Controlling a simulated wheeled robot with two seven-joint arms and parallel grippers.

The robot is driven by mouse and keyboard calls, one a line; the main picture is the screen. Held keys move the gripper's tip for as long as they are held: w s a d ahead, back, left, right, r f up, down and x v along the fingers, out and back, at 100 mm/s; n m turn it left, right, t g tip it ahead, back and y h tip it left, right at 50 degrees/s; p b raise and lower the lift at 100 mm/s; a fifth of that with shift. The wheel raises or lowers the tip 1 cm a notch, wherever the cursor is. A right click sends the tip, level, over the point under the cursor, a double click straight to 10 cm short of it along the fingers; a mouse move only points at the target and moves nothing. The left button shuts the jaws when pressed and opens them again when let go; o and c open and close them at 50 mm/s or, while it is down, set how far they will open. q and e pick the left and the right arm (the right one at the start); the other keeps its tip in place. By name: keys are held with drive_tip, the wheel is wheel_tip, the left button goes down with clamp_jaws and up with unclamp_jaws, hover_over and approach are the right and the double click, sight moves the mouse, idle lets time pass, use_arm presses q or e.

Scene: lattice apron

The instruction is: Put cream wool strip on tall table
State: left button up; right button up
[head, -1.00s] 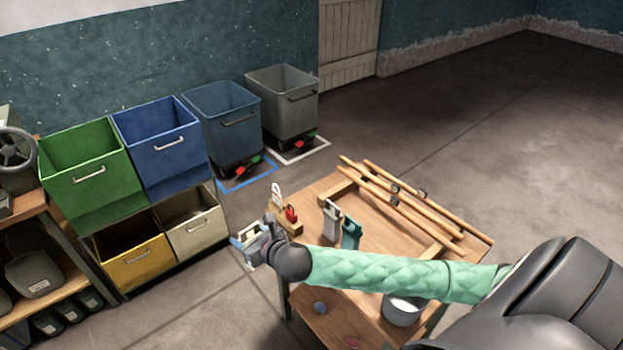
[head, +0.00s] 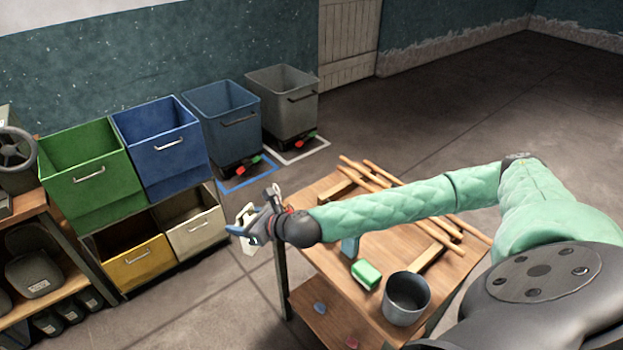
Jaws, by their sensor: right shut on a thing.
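My right gripper (head: 243,229) is at the end of the green-sleeved arm that comes in from the right. It is shut on a small pale, cream-white piece (head: 248,246), which looks like the cream wool strip. Part of the piece is hidden by the fingers. The gripper is in the air just left of the wooden table (head: 400,250), which appears to be the tall table, with floor behind it in the picture. My left gripper is not in view.
On the table are wooden rods (head: 433,232), a teal item (head: 350,246), a green-and-white block (head: 366,275) and a grey pot (head: 407,299). My arm hides part of the top. Coloured bins (head: 163,150) stand at left. The lower shelf (head: 325,318) holds small items.

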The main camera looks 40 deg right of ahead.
sight(249, 211)
drive_tip(key=r+n+g+y, duration=0.1)
drive_tip(key=r+n+y, duration=0.1)
drive_tip(key=shift+w+d+g+y, duration=0.15)
drive_tip(key=shift+d+g+y, duration=0.15)
drive_tip(key=shift+g, duration=0.1)
drive_tip(key=shift+s+d+r+n+g+y, duration=0.15)
drive_tip(key=shift+r+n+g+y, duration=0.15)
drive_tip(key=shift+n, duration=0.2)
drive_tip(key=shift+s+d+r+n+g+y, duration=0.15)
drive_tip(key=shift+n+g+y, duration=0.15)
drive_tip(key=shift+n+y, duration=0.15)
drive_tip(key=shift+d+r+n+g+y, duration=0.25)
drive_tip(key=shift+n+g+y, duration=0.1)
drive_tip(key=shift+n+g, duration=0.2)
drive_tip(key=shift+s, duration=0.2)
drive_tip(key=shift+s+d+r+n+g+y, duration=0.1)
drive_tip(key=shift+s+d+n+g+y, duration=0.25)
drive_tip(key=shift+n+g, duration=0.25)
drive_tip(key=shift+d+g+y, duration=0.1)
drive_tip(key=shift+g+y, duration=0.15)
drive_tip(key=shift+g, duration=0.1)
